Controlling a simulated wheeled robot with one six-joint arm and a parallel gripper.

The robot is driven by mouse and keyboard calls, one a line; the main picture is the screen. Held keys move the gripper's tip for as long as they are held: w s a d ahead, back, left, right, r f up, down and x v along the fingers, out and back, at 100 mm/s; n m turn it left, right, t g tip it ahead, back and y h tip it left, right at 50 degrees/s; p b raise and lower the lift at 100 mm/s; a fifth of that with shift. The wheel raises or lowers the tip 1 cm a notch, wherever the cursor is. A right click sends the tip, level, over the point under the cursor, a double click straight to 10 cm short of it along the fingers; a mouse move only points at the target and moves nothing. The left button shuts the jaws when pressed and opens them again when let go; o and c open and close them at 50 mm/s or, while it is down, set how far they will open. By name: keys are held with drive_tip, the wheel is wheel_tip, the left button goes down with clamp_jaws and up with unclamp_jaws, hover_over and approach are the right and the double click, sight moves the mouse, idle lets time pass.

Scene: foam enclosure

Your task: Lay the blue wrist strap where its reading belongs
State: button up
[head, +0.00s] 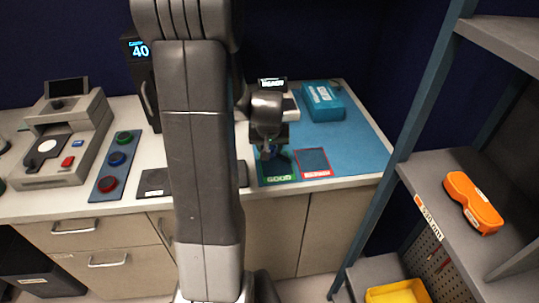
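My gripper (270,146) points down over the back of the green-edged pad marked "GOOD" (279,178). A small blue curved thing, probably the blue wrist strap (284,155), shows right under the fingers. I cannot tell whether the fingers grip it or whether it touches the pad. A red-edged pad (313,162) lies bare just right of the green one; its label is too small to read. Behind the gripper is a small device with a lit display (272,84), its text unclear. Another display (140,51) at the back reads 40.
A blue mat (350,145) covers the counter's right end, with a teal box (323,102) on it. A strip with green, blue and red round pieces (118,158) lies left, beside a grey machine (66,140). A shelf rack (445,190) with an orange item (472,203) stands right.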

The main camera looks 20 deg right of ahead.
drive_tip(key=shift+f, duration=1.8)
drive_tip(key=shift+f, duration=0.15)
drive_tip(key=o, duration=1)
drive_tip(key=shift+o, duration=0.2)
drive_tip(key=shift+s+r, duration=0.1)
drive_tip(key=shift+r, duration=0.6)
drive_tip(key=v, duration=1.1)
drive_tip(key=shift+o, duration=0.4)
